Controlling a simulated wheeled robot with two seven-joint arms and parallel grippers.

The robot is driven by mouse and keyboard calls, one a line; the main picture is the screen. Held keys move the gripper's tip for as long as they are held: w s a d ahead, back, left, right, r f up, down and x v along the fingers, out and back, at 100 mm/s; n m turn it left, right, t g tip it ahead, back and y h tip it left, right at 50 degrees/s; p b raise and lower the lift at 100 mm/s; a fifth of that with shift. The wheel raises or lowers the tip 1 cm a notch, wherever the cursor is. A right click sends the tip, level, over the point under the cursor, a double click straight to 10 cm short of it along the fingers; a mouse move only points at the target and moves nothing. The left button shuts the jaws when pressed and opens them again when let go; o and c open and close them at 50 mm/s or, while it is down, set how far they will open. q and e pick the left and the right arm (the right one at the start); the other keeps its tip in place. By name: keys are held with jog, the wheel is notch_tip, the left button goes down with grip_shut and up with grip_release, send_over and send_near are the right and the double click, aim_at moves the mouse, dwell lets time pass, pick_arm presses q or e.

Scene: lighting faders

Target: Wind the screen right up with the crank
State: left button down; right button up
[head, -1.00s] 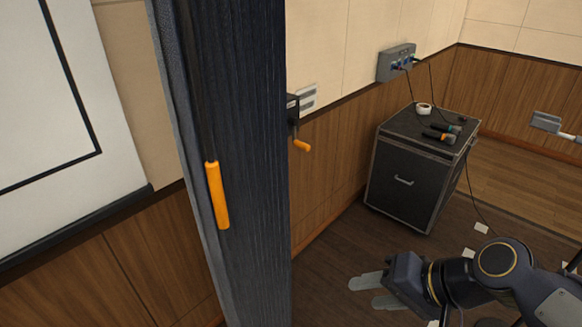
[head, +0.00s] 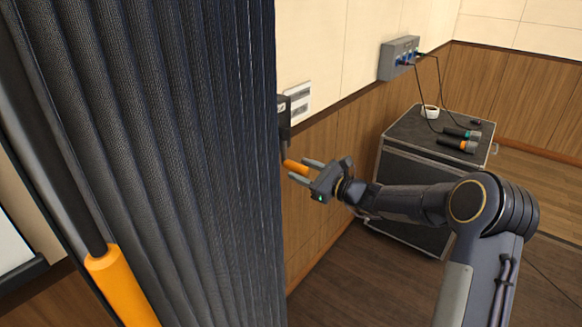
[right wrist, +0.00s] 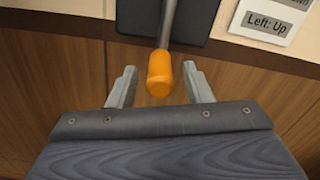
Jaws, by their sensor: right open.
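The crank's orange handle (head: 294,166) sticks out from a dark wall box (head: 284,118), partly behind the curtain's edge. My right gripper (head: 308,171) is open at the handle in the head view. In the right wrist view the orange handle (right wrist: 160,74) lies between the two spread fingers of the gripper (right wrist: 160,88), with gaps on both sides. The crank's grey rod runs up to the dark box. The white screen (head: 14,235) shows only as a small piece at the far left, its bottom bar beneath it. My left gripper is not in view.
A dark pleated curtain (head: 180,150) with an orange-handled rod (head: 122,287) fills the left. A label reading "Left: Up" (right wrist: 268,22) is beside the box. A black case (head: 410,165) with microphones stands behind my right arm.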

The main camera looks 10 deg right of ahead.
aim_at(293, 167)
jog(key=shift+x, duration=2)
grip_shut()
